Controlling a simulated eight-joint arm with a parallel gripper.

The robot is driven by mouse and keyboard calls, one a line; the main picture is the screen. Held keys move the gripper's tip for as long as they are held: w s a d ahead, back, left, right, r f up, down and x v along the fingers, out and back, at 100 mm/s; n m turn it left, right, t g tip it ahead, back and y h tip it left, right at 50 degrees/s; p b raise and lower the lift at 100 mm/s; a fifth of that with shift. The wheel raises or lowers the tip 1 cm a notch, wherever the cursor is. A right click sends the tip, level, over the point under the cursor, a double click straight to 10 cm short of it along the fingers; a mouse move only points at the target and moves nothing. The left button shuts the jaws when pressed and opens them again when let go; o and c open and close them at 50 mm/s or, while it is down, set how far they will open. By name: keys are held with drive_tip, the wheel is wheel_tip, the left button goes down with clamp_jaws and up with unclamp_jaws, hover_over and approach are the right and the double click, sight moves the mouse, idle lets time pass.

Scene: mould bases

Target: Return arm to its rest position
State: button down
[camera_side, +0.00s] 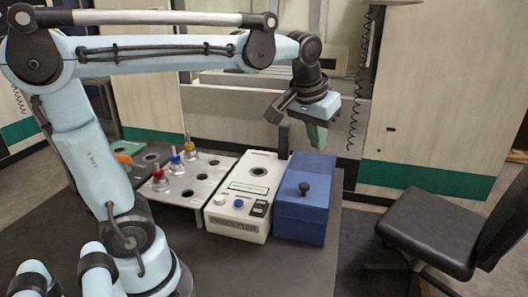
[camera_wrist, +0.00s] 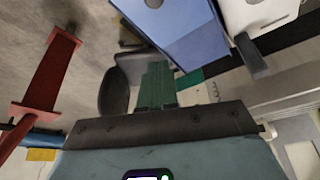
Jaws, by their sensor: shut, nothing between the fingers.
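My gripper (camera_side: 316,136) hangs in the air above the far part of the blue box, with its green fingers pointing down. The fingers are together and hold nothing. In the wrist view the green fingers (camera_wrist: 157,86) show side by side with nothing between them. My arm is stretched out across the bench toward the back right.
On the dark bench (camera_side: 270,268) stand the blue box (camera_side: 300,212) with a black knob, a white device (camera_side: 238,218), a grey holed plate (camera_side: 203,192) with knobbed pieces, and a green plate (camera_side: 138,148). A black chair (camera_side: 432,230) is at right.

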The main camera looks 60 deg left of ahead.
drive_tip(key=s+d+f+m+t+h, duration=0.1)
drive_tip(key=s+d+f+m+t, duration=0.2)
drive_tip(key=s+f, duration=0.5)
drive_tip(key=shift+s+f+m, duration=0.3)
drive_tip(key=shift+s+f, duration=0.05)
drive_tip(key=shift+s, duration=0.25)
